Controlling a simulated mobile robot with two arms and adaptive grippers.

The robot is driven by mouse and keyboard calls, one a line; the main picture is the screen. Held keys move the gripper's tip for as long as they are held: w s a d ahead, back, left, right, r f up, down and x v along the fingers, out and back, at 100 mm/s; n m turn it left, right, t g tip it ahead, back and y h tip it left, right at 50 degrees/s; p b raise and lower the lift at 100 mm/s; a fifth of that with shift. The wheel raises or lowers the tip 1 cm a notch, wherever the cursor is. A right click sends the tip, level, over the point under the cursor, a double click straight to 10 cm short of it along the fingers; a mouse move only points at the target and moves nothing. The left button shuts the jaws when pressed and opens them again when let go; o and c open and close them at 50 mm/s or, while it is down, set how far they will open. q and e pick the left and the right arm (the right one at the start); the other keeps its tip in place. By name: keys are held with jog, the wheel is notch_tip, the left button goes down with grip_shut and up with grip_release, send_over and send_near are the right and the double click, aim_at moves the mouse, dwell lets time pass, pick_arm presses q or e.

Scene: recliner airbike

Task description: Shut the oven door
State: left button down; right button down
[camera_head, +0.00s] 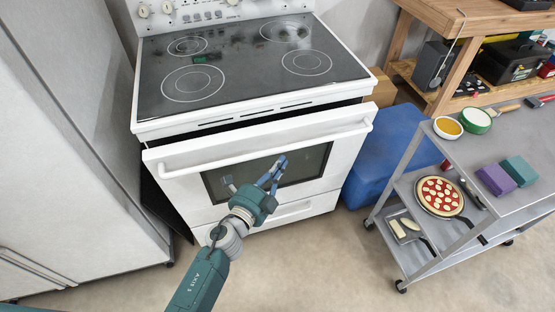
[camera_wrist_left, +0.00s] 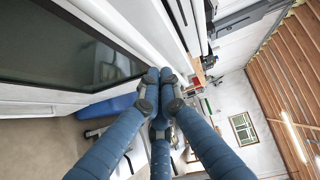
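The white oven door (camera_head: 340,149) with a dark glass window (camera_head: 304,171) is slightly ajar. It leans outward at the top, with a dark gap under the cooktop edge, and a white bar handle (camera_head: 270,149) runs along its top. My left gripper (camera_head: 274,173) is in front of the window, below the handle, with no object in it. In the left wrist view its blue fingers (camera_wrist_left: 160,85) come together at the tips, close to the door's window (camera_wrist_left: 70,50). Whether they touch the door I cannot tell. My right gripper is not in view.
A grey metal cabinet (camera_head: 70,130) stands left of the oven. A blue box (camera_head: 384,150) sits on the floor to the right, beside a grey cart (camera_head: 467,229) carrying a pizza (camera_head: 440,196) and bowls. The floor in front of the oven is clear.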

pick_arm(q)
jog(key=shift+w+a+f, duration=0.1)
jog(key=shift+w+a, duration=0.2)
jog(key=shift+w, duration=0.55)
jog(key=w, duration=0.2)
jog(key=w+a+r, duration=0.1)
jog(key=w, duration=0.2)
jog(key=shift+w+a+r, duration=0.3)
jog(key=shift+a, duration=0.05)
jog(key=shift+s+f, duration=0.15)
jog(key=shift+f, duration=0.1)
jog(key=shift+s+d+r, duration=0.1)
